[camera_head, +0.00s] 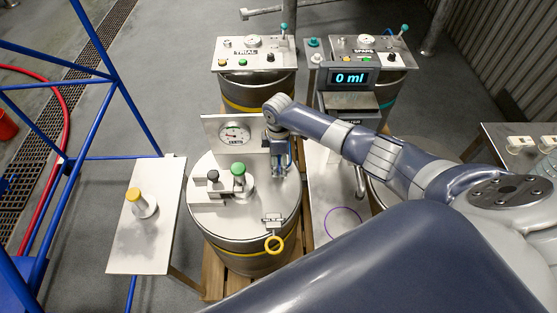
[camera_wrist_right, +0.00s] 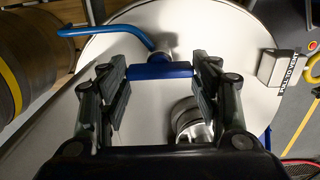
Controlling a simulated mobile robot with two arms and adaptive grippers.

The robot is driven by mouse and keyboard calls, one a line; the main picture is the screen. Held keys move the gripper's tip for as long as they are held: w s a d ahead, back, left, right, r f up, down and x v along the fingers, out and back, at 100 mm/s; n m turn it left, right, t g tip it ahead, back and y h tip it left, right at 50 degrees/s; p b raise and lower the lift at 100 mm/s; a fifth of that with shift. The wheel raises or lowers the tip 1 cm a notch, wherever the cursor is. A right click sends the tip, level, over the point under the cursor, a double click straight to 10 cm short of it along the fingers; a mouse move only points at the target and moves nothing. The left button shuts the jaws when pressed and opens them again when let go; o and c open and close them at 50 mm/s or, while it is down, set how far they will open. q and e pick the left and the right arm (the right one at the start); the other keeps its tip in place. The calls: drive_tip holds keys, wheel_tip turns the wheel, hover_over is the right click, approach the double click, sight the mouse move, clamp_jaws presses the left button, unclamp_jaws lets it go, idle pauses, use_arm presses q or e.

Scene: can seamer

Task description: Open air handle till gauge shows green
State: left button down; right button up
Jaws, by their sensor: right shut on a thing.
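The round gauge (camera_head: 235,133) is on an upright metal plate at the back of the near drum's lid. Some red shows on its dial; I cannot make out the needle's exact position, and no green is clear. My right gripper (camera_head: 281,168) points down at the lid just right of the gauge. In the right wrist view, the blue air handle (camera_wrist_right: 160,70) lies between the fingers of my right gripper (camera_wrist_right: 160,82), which is shut on it. In the head view the gripper mostly hides the handle. My left gripper is not in view.
A side table (camera_head: 130,240) with a yellow-capped post is left. A display (camera_head: 350,77) reading 0 ml stands behind my arm.

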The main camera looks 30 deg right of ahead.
drive_tip(key=o, duration=1.1)
drive_tip(key=shift+c, duration=0.2)
drive_tip(key=shift+r, duration=0.1)
wheel_tip(320, 180, up, 12)
